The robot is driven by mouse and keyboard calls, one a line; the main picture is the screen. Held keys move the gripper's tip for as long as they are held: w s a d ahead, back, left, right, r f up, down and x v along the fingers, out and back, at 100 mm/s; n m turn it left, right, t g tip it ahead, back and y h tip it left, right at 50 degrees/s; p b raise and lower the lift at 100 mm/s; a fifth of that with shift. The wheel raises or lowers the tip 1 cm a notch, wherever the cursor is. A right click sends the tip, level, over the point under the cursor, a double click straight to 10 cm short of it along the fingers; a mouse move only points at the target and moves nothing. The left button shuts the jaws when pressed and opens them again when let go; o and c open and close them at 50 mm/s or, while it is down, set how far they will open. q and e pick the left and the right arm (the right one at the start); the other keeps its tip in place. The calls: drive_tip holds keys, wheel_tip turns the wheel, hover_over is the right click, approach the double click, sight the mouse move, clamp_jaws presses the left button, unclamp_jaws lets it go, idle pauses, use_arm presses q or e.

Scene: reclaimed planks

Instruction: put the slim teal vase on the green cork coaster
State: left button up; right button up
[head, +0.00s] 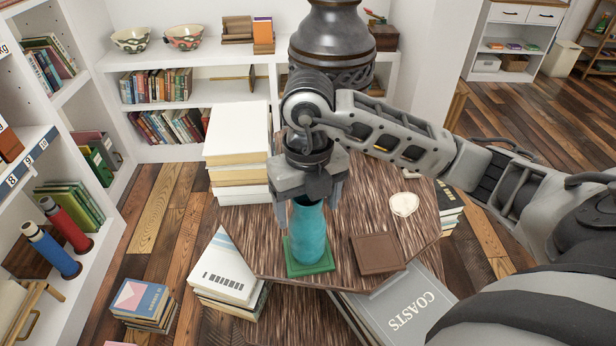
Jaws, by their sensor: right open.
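The slim teal vase (308,236) stands upright on the green cork coaster (322,268), which lies on the dark wooden table near its front edge. My right gripper (308,200) points down over the vase, with its open fingers on either side of the vase's upper part. I cannot tell whether a finger touches the vase. My left gripper is not in view.
A brown square coaster (377,252) lies right of the green one. A small cream dish (404,204) sits farther back right. A tall book stack (237,150) stands behind left. Large dark pottery (338,35) rises behind my arm. Floor book stacks (230,270) surround the table.

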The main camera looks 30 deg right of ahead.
wheel_tip(320, 180, up, 11)
drive_tip(key=p, duration=0.1)
drive_tip(key=shift+p, duration=0.3)
idle(0.4)
